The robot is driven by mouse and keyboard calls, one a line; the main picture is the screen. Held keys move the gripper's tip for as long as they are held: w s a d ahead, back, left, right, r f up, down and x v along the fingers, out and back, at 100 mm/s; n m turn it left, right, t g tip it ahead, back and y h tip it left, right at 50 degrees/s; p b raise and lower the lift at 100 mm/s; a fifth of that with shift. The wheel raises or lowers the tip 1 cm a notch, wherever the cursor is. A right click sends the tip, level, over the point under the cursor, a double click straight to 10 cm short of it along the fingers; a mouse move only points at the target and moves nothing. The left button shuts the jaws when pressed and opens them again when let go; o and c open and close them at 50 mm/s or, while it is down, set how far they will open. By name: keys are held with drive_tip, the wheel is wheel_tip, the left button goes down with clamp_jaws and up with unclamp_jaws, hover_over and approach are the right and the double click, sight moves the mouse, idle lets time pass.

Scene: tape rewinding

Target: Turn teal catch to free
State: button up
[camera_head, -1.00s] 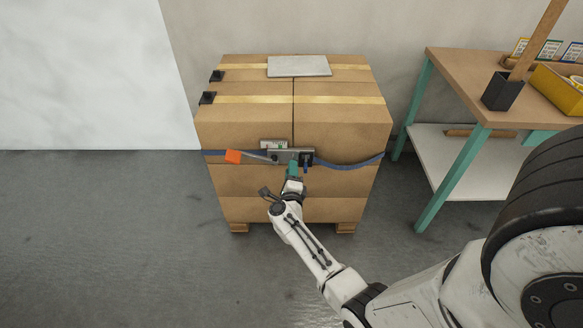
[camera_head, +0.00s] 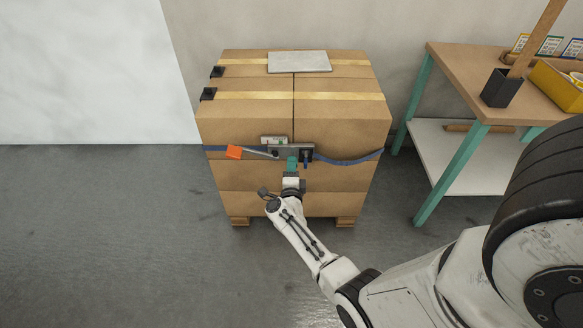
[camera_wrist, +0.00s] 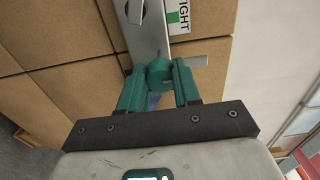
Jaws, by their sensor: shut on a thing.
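The teal catch (camera_wrist: 160,72) is a small round teal piece on the grey metal tensioner plate (camera_wrist: 150,38), seen in the wrist view. My gripper (camera_wrist: 160,82) has teal fingers, one on each side of the catch, and is shut on it. In the head view my gripper (camera_head: 292,164) is at the front of the stacked boxes, just below the tensioner (camera_head: 281,149). There the fingers and the catch merge in teal, so the catch's own angle cannot be told.
A blue strap (camera_head: 348,164) runs around the cardboard boxes (camera_head: 245,120) and sags on the right. An orange tag (camera_head: 234,152) hangs left of the tensioner. A workbench (camera_head: 452,70) stands at right. The floor at left is clear.

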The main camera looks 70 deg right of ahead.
drive_tip(key=o, duration=1.1)
drive_tip(key=shift+c, duration=0.2)
drive_tip(key=p+v, duration=0.2)
drive_tip(key=v, duration=0.9)
drive_tip(key=shift+d+f, duration=0.1)
